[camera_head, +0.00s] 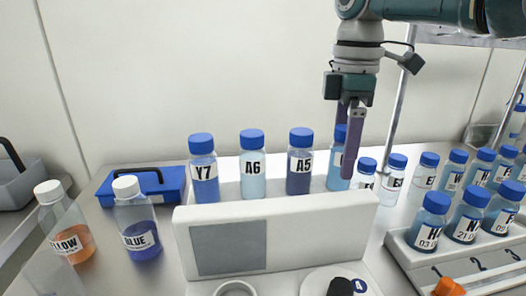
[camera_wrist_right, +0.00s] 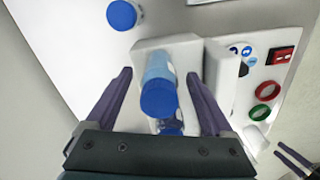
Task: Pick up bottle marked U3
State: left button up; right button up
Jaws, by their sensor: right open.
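No label reading U3 can be made out. Bottles marked Y7 (camera_head: 204,172), A6 (camera_head: 252,168) and A5 (camera_head: 300,170) stand upright in a row at the white holder (camera_head: 300,237). A fourth blue-capped bottle (camera_head: 336,176) stands at the row's right end, its label mostly hidden by my right gripper (camera_head: 350,152). The gripper points down there with its jaws apart. In the right wrist view, a blue-capped bottle (camera_wrist_right: 160,82) shows between the spread fingers of that gripper (camera_wrist_right: 159,76), with a gap on both sides.
A white-capped BLUE bottle (camera_head: 138,222) and an orange-filled bottle (camera_head: 67,228) stand at left, near a blue case (camera_head: 168,184). At right are several blue-capped bottles and a white rack (camera_head: 422,266). A metal post (camera_head: 398,105) rises close right of the gripper.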

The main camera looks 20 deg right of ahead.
grip_shut()
dwell(0.7)
